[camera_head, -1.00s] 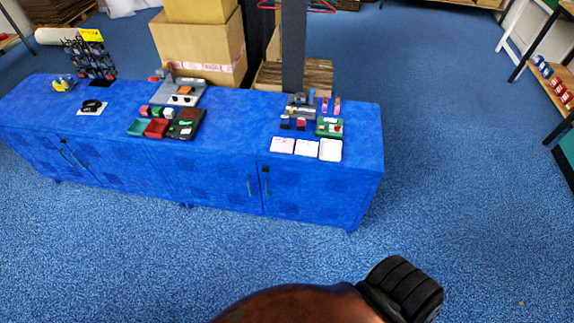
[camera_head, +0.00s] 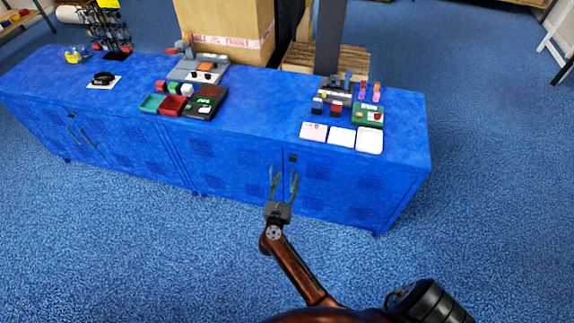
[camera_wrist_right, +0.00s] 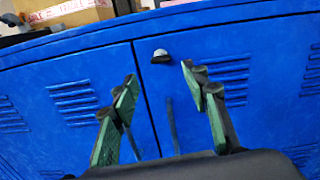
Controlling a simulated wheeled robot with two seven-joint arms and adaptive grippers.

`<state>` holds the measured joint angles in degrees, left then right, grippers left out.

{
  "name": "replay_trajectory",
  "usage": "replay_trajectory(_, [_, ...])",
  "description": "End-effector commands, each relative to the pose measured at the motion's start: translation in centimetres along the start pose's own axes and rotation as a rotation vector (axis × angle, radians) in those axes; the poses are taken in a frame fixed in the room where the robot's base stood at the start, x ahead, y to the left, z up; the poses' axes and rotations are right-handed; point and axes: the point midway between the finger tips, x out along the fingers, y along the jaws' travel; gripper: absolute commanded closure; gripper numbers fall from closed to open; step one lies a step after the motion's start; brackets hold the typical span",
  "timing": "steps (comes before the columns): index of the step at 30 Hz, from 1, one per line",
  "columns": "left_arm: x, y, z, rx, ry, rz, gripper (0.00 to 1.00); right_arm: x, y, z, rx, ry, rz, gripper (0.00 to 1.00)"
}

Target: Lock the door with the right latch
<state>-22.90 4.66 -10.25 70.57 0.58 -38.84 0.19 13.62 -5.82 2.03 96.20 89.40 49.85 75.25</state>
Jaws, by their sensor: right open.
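The blue cabinet (camera_head: 230,150) has paired doors on its front. On the right-hand pair, a small latch (camera_wrist_right: 161,56) sits at the top of the right door (camera_wrist_right: 250,75), beside the seam. The latch also shows as a dark spot in the head view (camera_head: 292,158). A slim door handle (camera_wrist_right: 174,125) hangs below it. My right gripper (camera_head: 283,176) is open and empty in front of this seam. In the wrist view its green-padded fingers (camera_wrist_right: 158,80) point up at the door, with the latch between and slightly beyond the tips. The doors look closed. My left gripper is out of view.
The cabinet top holds pale cards (camera_head: 341,137), a green box (camera_head: 368,114), trays (camera_head: 172,105) and small tools. Cardboard boxes (camera_head: 225,30) and a dark post (camera_head: 329,40) stand behind. The blue carpet in front is clear.

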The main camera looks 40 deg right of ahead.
Motion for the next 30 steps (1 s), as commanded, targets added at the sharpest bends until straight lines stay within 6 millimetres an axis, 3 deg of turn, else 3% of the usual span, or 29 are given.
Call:
replay_trajectory(4, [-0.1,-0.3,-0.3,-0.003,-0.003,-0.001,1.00,0.9,0.0,0.5,0.090,0.019,-0.025,0.58])
replay_trajectory(18, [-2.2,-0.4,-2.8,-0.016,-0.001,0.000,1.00,7.3,-0.1,0.3,0.085,0.019,-0.021,0.58])
replay_trajectory(30, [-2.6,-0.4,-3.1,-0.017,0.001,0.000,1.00,7.9,-0.1,0.4,0.085,0.018,-0.021,0.59])
